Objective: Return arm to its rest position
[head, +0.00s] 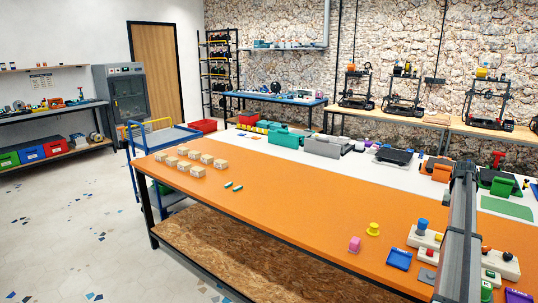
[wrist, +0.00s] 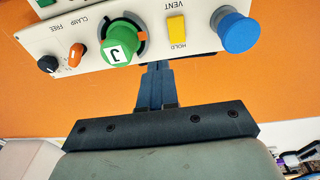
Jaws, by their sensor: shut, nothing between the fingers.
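My gripper (wrist: 156,78) shows in the wrist view with its two fingers together and nothing between them. The fingertips are close to the edge of a white control panel (wrist: 205,58); I cannot tell whether they touch it. The panel carries a blue button (wrist: 238,31), a yellow switch (wrist: 177,29), a green knob (wrist: 118,42), an orange knob (wrist: 77,54) and a black knob (wrist: 47,64). In the head view my arm (head: 460,235) stands at the right and partly hides the panel. The gripper itself cannot be made out there.
The orange bench top (head: 290,205) is mostly clear in its middle. Several tan boxes (head: 197,171) stand at the far left. A green mat (head: 507,208) lies behind my arm.

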